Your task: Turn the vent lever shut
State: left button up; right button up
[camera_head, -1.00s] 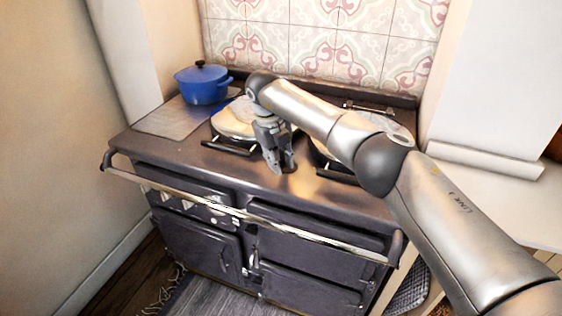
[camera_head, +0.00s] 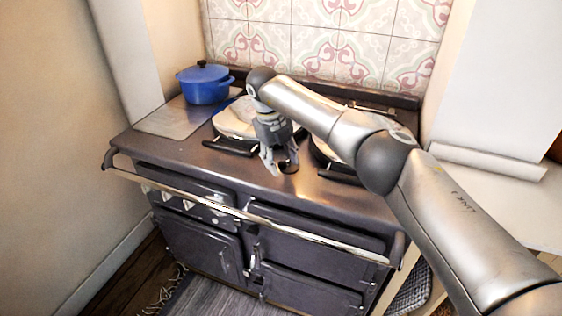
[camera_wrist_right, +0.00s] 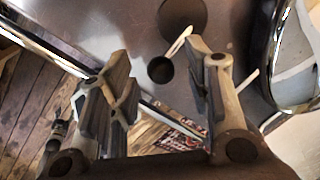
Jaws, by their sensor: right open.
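My right gripper (camera_head: 280,167) points down over the dark top of the range cooker, between the two round lids near the front edge. Its fingers are apart with nothing held. In the right wrist view, a small round black knob (camera_wrist_right: 160,70) shows between the open fingers, apart from both. A thin pale bar (camera_wrist_right: 178,42) lies just beyond it, beside a dark round disc (camera_wrist_right: 182,18). I cannot tell for sure which of these parts is the vent lever. In the head view the gripper mostly hides this spot. My left gripper is out of view.
The range cooker (camera_head: 330,198) has a left lid (camera_head: 238,120) and a right lid (camera_head: 340,146), with dark handles in front. A blue lidded pot (camera_head: 203,88) stands at the back left. A long front rail (camera_head: 250,217) runs along the cooker. A tiled wall is behind.

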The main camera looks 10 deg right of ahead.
notch_tip(320, 180, up, 10)
jog(key=a, duration=0.2)
jog(key=shift+s+r, duration=0.2)
jog(key=shift+s, duration=0.15)
